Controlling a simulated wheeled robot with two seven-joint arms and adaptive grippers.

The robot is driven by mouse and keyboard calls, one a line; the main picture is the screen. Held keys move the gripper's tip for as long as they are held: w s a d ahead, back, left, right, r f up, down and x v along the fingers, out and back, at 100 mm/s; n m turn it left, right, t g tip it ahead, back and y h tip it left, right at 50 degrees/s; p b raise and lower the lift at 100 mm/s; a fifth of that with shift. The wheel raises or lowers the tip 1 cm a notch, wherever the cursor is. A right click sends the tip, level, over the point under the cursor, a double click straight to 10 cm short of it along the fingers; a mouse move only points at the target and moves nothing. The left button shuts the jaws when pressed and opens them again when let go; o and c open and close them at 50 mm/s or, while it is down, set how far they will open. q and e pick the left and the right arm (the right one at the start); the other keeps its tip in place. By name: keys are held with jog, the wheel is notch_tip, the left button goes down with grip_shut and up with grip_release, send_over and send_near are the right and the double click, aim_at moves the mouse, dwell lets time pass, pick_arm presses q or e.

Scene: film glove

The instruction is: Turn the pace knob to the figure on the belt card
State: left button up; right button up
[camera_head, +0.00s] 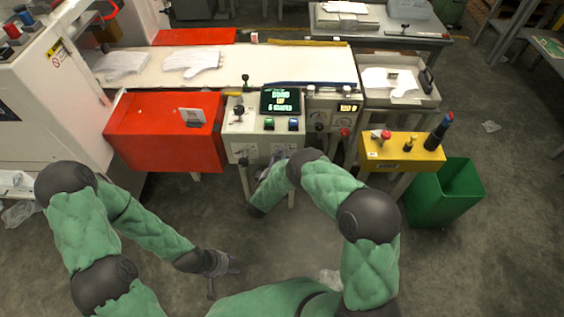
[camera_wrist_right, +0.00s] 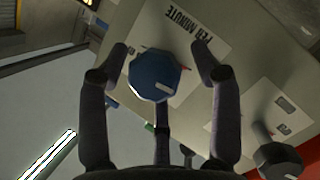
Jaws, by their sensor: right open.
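In the right wrist view a blue faceted knob (camera_wrist_right: 155,76) with a white mark near its lower-right edge sits on a pale panel beside a label reading "PER MINUTE" (camera_wrist_right: 197,37). My right gripper (camera_wrist_right: 160,52) is open, its fingers on either side of the knob with visible gaps. In the head view this gripper (camera_head: 270,172) is in front of the control box (camera_head: 245,126), and I cannot make out the blue knob there. My left gripper (camera_head: 225,264) hangs low over the floor, fingers spread, empty. I cannot identify the belt card or read its figure.
A screen with green text (camera_head: 281,101) tops the control box. Gloves (camera_head: 193,61) lie on the white belt (camera_head: 240,66). A red cover (camera_head: 150,135) is left, a yellow box (camera_head: 400,152) and green bin (camera_head: 446,190) right. A black knob (camera_wrist_right: 279,160) shows in the right wrist view.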

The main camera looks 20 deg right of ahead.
jog(key=shift+s+a, duration=0.25)
jog(key=shift+s, duration=0.25)
jog(key=v, duration=1.1)
jog(key=shift+w+r, duration=0.15)
